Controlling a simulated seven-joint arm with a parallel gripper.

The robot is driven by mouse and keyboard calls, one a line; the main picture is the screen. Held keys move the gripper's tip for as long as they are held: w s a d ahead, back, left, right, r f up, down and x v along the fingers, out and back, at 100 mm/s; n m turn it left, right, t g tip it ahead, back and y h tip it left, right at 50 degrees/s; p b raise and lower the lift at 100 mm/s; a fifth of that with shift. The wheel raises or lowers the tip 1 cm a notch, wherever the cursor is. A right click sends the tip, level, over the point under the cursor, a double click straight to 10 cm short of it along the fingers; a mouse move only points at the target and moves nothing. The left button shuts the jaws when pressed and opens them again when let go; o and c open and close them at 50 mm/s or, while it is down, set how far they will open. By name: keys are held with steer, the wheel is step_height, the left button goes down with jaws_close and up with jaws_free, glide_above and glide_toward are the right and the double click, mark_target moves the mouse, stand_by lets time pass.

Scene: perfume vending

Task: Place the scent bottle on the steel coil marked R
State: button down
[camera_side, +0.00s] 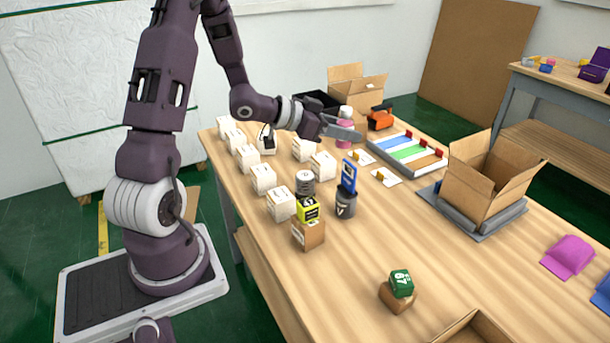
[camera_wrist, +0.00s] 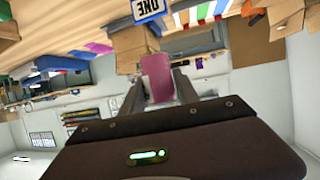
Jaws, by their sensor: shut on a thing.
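A pink scent bottle (camera_side: 344,125) with a pale top is held by my gripper (camera_side: 343,133) above the far part of the table in the side view. The wrist view shows the pink bottle (camera_wrist: 157,77) between the two grey fingers, which are shut on it. A grey ridged cylinder (camera_side: 305,178), perhaps a steel coil, stands on top of a yellow-and-black box (camera_side: 307,209), to the lower left of my gripper and apart from it. I cannot read a letter R on any coil.
Several white blocks (camera_side: 263,178) stand in rows along the table's left side. A dark cup (camera_side: 346,206) holds a blue item. A tray with coloured strips (camera_side: 407,151) and an open carton (camera_side: 486,180) lie to the right. The front middle of the table is mostly clear.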

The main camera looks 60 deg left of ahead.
mark_target(306, 174)
steer(key=s+a+n+y, duration=0.3)
steer(key=a+n+y, duration=0.15)
steer(key=a, duration=0.75)
steer(key=shift+m, duration=0.35)
step_height(306, 174, down, 14)
steer(key=shift+s+a+f, duration=0.1)
steer(key=shift+s+f, duration=0.05)
steer(key=shift+f, duration=0.1)
steer(key=shift+f, duration=0.15)
steer(key=c, duration=0.9)
jaws_free()
